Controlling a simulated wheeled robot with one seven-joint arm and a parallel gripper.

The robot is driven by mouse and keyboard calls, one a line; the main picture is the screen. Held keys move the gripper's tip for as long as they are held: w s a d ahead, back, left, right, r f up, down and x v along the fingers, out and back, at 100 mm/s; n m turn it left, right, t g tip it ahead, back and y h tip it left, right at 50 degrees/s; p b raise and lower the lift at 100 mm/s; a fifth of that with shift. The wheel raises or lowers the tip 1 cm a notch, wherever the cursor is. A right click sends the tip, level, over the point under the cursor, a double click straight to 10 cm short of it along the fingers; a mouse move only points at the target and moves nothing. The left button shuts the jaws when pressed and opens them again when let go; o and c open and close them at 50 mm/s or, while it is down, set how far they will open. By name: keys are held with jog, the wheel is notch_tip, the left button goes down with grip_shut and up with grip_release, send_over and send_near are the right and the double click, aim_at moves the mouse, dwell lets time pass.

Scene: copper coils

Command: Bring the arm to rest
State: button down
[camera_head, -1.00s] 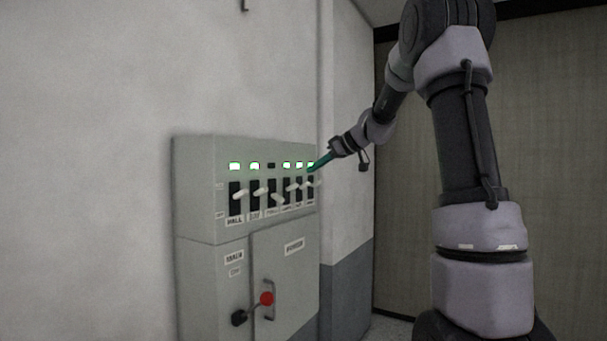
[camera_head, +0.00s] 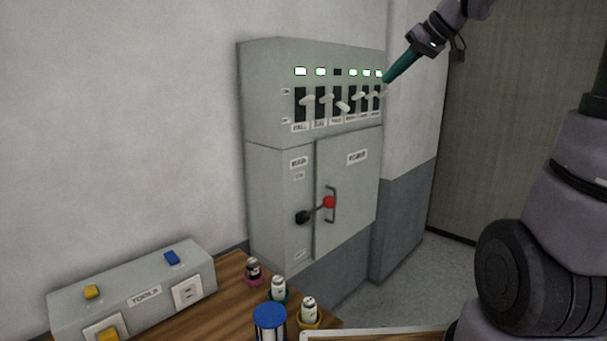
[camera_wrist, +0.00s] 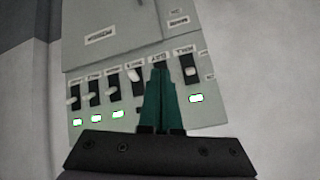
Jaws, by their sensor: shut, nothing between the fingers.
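My gripper (camera_head: 387,79) has teal fingers, shut and empty. My arm reaches in from the upper right of the head view, with the fingertips by the right end of the switch panel (camera_head: 262,95). I cannot tell whether they touch it. The wrist view shows the closed fingers (camera_wrist: 160,74) in front of the row of switches, hiding part of it. The panel has several white levers; the third from the left (camera_head: 343,107) points down. The light above it (camera_head: 338,72) is dark, and the other visible lights are green.
Below the panel is a grey power cabinet (camera_head: 345,185) with a red-knobbed lever (camera_head: 329,202). A wooden table (camera_head: 225,300) stands in front, with a TOOLS box (camera_head: 140,275), small cans (camera_head: 278,287) and a blue-lidded can (camera_head: 270,322). Floor shows right of the cabinet.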

jog(key=s+d+f+m+h, duration=0.1)
jog(key=s+f+m, duration=0.3)
jog(key=s, duration=0.6)
jog(key=s+d+f+m+h, duration=0.1)
jog(key=s+f+m+h, duration=0.2)
jog(key=s, duration=0.8)
jog(key=shift+f+m, duration=0.4)
jog(key=shift+m, duration=0.4)
